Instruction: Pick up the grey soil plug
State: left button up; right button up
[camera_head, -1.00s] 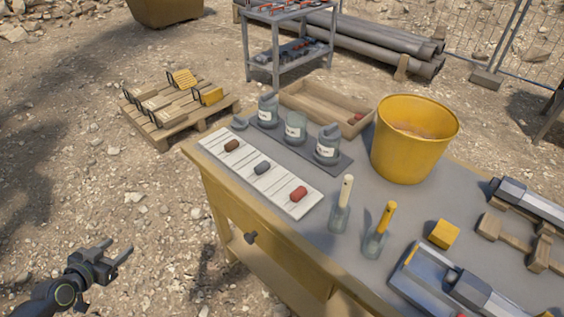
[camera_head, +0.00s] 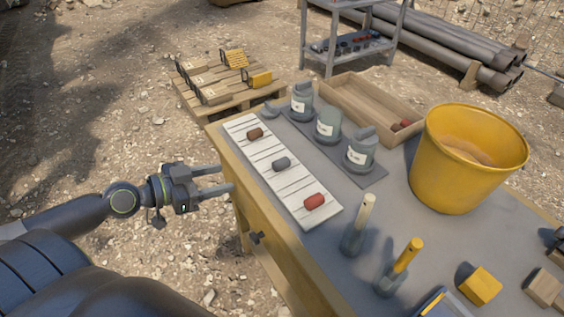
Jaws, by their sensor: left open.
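The grey soil plug (camera_head: 282,163) lies on a white slatted board (camera_head: 264,150) on the table. A brown plug (camera_head: 255,134) lies behind it and a red plug (camera_head: 314,201) in front of it on the same board. My left gripper (camera_head: 226,179) is open and empty, off the table's left edge. Its fingers point right towards the board, and the grey plug is apart from them to the right. My right gripper does not show.
Several labelled jars (camera_head: 327,124) stand right of the board, with a wooden tray (camera_head: 350,92) behind. A yellow bucket (camera_head: 462,165) stands at the right. Two upright tools, one white-handled (camera_head: 363,215) and one yellow-handled (camera_head: 408,254), stand in front.

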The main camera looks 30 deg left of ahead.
pick_arm(q)
jog(key=shift+w+d, duration=0.55)
jog(key=shift+w, duration=0.6)
jog(key=p, duration=0.2)
send_near(274, 165)
jog(key=x, duration=0.4)
jog(key=shift+w+d+f, duration=0.2)
jog(key=shift+d, duration=0.05)
jog(key=shift+w+d+p, duration=0.2)
jog(key=shift+w+p, duration=0.2)
jog(key=shift+p, duration=0.05)
jog(key=p+x, duration=0.1)
jog(key=x, duration=0.2)
jog(key=shift+w, duration=0.3)
jog(key=shift+w+d+f, duration=0.25)
jog(key=shift+w, duration=0.15)
jog(key=shift+c, duration=0.6)
jog(key=c, duration=1)
